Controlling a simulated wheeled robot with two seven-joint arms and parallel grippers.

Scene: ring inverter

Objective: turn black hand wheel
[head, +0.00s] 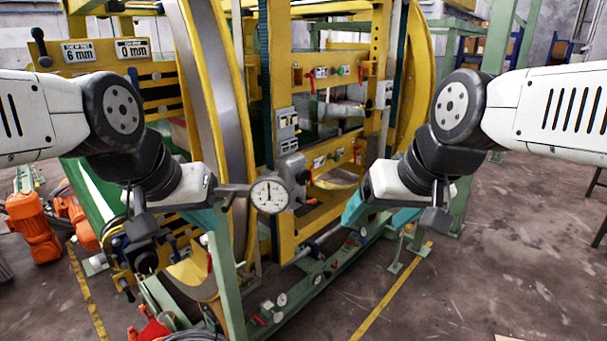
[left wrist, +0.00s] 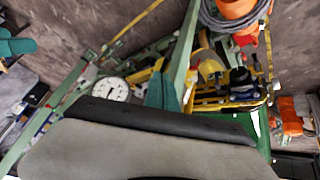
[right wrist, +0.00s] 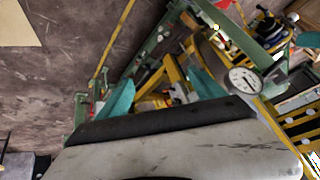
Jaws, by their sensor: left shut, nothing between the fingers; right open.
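A black round part (head: 146,262), possibly the hand wheel, sits low on the left side of the yellow machine, below my left wrist. It is small and partly covered, so I cannot tell its exact shape. Black parts on the yellow frame also show in the left wrist view (left wrist: 241,82). My left gripper (head: 213,216) has teal fingers that are shut and empty, beside a green post; its fingers show in the left wrist view (left wrist: 161,90). My right gripper (head: 355,208) is open and empty in front of the machine; its fingers stand apart in the right wrist view (right wrist: 163,92).
A white dial gauge (head: 270,195) stands between my grippers, close to the left one. A green post (head: 227,280) rises in front of the machine. Orange motors (head: 35,228) lie at the left. The floor at the right (head: 500,260) is mostly clear.

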